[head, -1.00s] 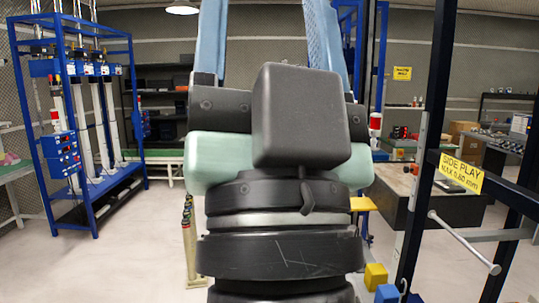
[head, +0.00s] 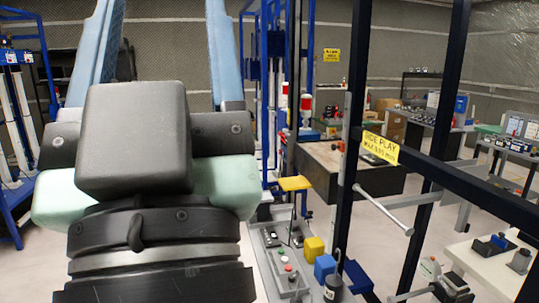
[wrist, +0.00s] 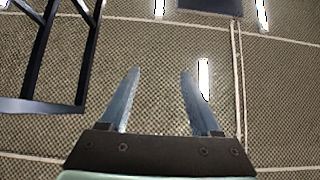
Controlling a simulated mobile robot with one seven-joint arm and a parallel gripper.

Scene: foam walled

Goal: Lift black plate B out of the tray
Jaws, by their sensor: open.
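I cannot make out black plate B or its tray in either view. In the wrist view my gripper (wrist: 160,75) is open, with nothing between its two blue fingers. The fingers point at the foam-covered wall or ceiling surface, with bright lights on it. In the head view the gripper (head: 162,45) fills the left half, pointing upward, its fingertips cut off by the top edge. It hides much of what lies behind it.
A grey bench (head: 262,262) with a yellow block (head: 314,248), a blue block (head: 325,267) and a control box stands right of my arm. A dark frame with a yellow sign (head: 379,147) rises beyond. A white table (head: 487,262) is at lower right.

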